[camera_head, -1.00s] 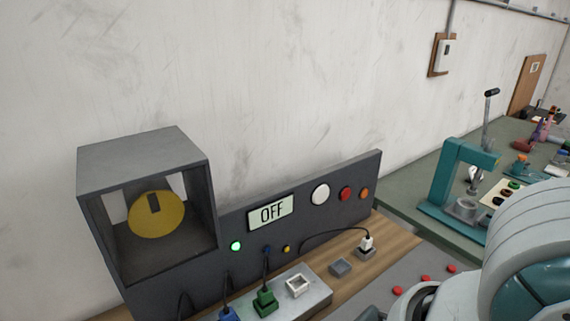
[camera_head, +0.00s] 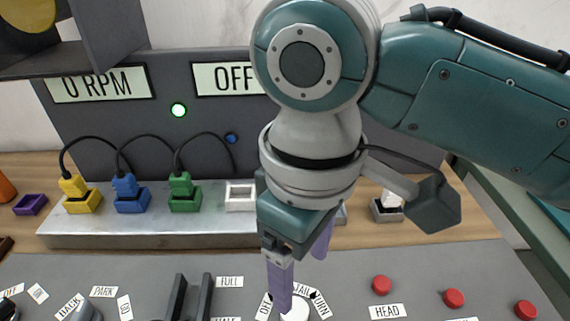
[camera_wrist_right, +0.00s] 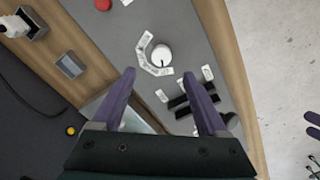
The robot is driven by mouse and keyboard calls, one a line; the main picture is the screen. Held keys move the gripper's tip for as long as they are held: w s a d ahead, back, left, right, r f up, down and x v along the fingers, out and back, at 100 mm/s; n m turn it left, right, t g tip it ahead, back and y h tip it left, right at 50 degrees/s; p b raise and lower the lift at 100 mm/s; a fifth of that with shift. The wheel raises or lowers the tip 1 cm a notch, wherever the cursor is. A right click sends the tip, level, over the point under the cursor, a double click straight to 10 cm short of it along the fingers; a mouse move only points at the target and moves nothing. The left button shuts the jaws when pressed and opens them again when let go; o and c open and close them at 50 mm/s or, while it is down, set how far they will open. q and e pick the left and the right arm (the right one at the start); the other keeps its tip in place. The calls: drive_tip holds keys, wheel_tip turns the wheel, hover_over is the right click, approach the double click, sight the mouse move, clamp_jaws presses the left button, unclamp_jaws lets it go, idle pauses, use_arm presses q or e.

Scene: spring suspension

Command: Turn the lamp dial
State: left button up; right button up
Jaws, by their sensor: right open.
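One finger partly hides the knob. In the right wrist view, the knob lies just beyond the gap between the fingertips (camera_wrist_right: 158,73). Small purple tips at that view's right edge may be my left gripper.
Behind is a metal block (camera_head: 60,228) with yellow, blue and green plugs.

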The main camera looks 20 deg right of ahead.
sight(296, 310)
drive_tip(key=shift+f, duration=0.5)
drive_tip(key=f, duration=0.2)
drive_tip(key=f+b, duration=0.1)
drive_tip(key=f, duration=0.4)
drive_tip(key=shift+a+f, duration=0.2)
drive_tip(key=shift+a, duration=0.05)
drive_tip(key=shift+f+b, duration=0.3)
drive_tip(key=shift+f, duration=0.35)
use_arm(q)
drive_tip(key=shift+w+a+f, duration=0.15)
drive_tip(key=shift+a+f, duration=0.25)
drive_tip(key=shift+f, duration=0.4)
use_arm(e)
drive_tip(key=c, duration=0.4)
use_arm(q)
drive_tip(key=shift+d, duration=0.1)
use_arm(e)
clamp_jaws()
